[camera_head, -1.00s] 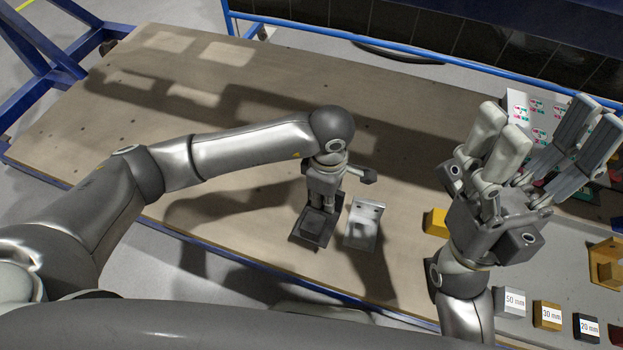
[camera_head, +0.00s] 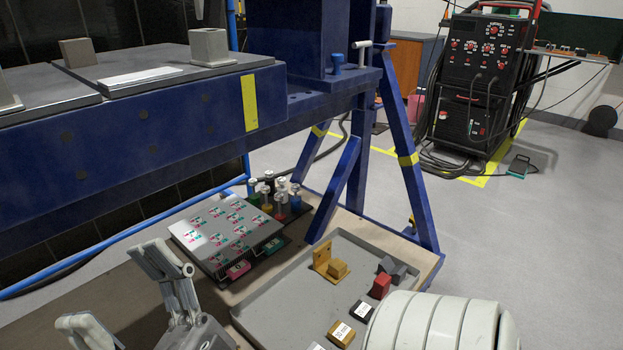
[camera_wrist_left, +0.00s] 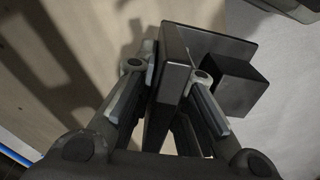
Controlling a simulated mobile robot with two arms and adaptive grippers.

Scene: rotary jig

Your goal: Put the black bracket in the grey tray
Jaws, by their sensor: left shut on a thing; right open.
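The black bracket (camera_wrist_left: 192,62) shows in the left wrist view, with a flat plate and a block-like part at its right. My left gripper (camera_wrist_left: 168,95) is shut on it, one finger on each side of the plate. Its height above the table is hard to tell. The left gripper and the bracket are out of the head view. The grey tray (camera_head: 262,312) lies on the table in the lower middle of the head view, partly cut off by the bottom edge. My right gripper (camera_head: 118,292) is open and empty, at the tray's left.
The tray holds a gold bracket (camera_head: 322,257), a red block (camera_head: 380,286), dark grey blocks and labelled blocks (camera_head: 341,333). A blue frame (camera_head: 425,200) rises at the tray's back right.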

